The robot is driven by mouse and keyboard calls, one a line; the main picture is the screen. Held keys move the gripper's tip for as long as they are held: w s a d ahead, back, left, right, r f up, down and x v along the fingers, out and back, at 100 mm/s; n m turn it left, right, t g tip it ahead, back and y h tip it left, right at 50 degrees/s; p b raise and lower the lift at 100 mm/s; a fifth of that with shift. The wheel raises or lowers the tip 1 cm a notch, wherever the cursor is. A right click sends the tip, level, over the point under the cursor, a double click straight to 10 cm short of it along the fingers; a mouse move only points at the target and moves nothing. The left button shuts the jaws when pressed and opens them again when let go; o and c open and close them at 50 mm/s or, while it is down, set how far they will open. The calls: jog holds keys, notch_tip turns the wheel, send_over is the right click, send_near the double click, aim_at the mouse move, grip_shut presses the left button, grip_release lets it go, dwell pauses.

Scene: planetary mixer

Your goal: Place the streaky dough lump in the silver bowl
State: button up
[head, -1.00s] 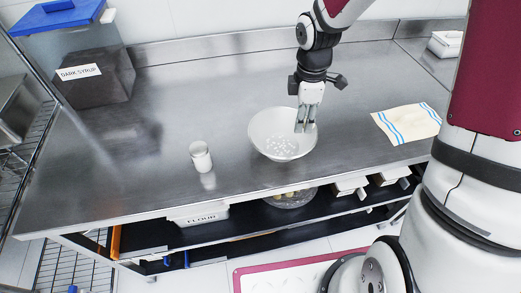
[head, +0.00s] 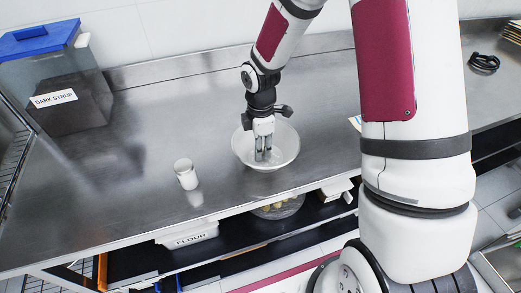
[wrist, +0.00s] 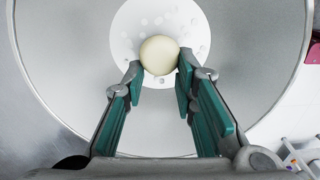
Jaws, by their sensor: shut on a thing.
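My gripper (head: 263,155) points down inside a pale silvery bowl (head: 291,143) on the steel counter. In the wrist view, the fingertips of my gripper (wrist: 159,72) are shut on a smooth, cream-coloured round dough lump (wrist: 159,54). No streaks can be made out on it. The lump is over the bowl's white, spotted floor; I cannot tell whether it touches it. The bowl's grey wall (wrist: 75,60) surrounds the gripper. In the head view the fingers hide the lump.
A small white jar (head: 185,174) stands left of the bowl. A flour container (head: 188,236) and a round dish (head: 279,207) with pale lumps sit on the shelf below. The counter behind the bowl is clear.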

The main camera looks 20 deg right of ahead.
jog(key=shift+f, duration=0.75)
jog(key=shift+f, duration=0.1)
jog(key=o, duration=1.1)
jog(key=shift+c, duration=0.2)
jog(key=s+d+r+m+t+h, duration=0.1)
jog(key=s+r+m, duration=0.3)
jog(key=r, duration=0.9)
jog(key=s+d+r+m+t, duration=0.15)
jog(key=s+r+m, duration=0.3)
jog(key=r, duration=0.75)
jog(key=s+r+m+t, duration=0.1)
jog(key=s+r+m, duration=0.2)
jog(key=s, duration=0.3)
jog(key=s+r+m+t+y, duration=0.1)
jog(key=s+r+m+t, duration=0.1)
jog(key=s+m, duration=0.4)
jog(key=shift+s+a+r, duration=0.45)
jog(key=shift+r, duration=0.2)
